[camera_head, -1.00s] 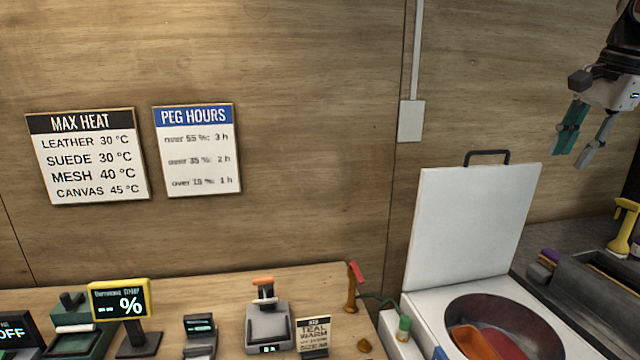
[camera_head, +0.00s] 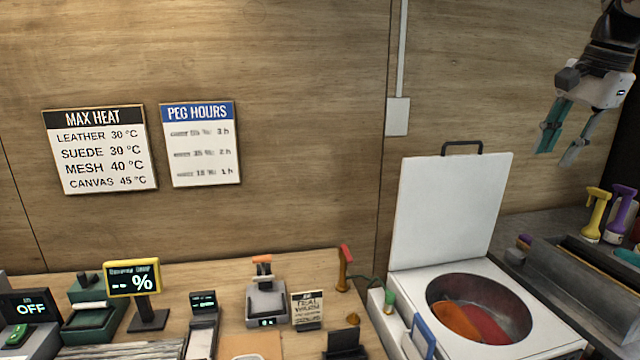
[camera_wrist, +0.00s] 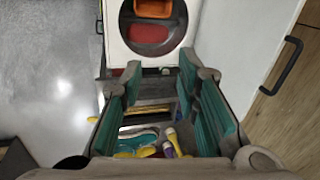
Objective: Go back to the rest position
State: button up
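My gripper (camera_head: 562,140) hangs at the upper right of the head view, in front of the wood wall and above the right end of the counter. Its two teal-padded fingers point down and stand apart, with nothing between them. In the wrist view the gripper (camera_wrist: 160,95) also shows its fingers spread wide. Between and beyond them lie a teal shoe (camera_wrist: 138,138) and spray bottles, well away from the fingers.
A white washer (camera_head: 410,285) with its lid (camera_head: 450,210) raised holds orange and red items. A grey trough (camera_head: 560,280) and spray bottles (camera_head: 595,210) stand at right. Small devices, including a yellow-framed display (camera_head: 132,279), line the counter at left. The air around my gripper is clear.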

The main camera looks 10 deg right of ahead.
jog(key=s+a+f+n+t, duration=0.15)
jog(key=s+a+n, duration=0.3)
jog(key=a, duration=0.55)
jog(key=s+a+f+n+g, duration=0.15)
jog(key=s+a+n, duration=0.3)
jog(key=a, duration=0.45)
jog(key=s+a+f+n+t, duration=0.2)
jog(key=s+a+f+n, duration=0.5)
jog(key=s+f, duration=0.5)
jog(key=a, duration=0.2)
jog(key=shift+s+a+f, duration=0.2)
jog(key=shift+s+a, duration=0.05)
jog(key=shift+a, duration=0.05)
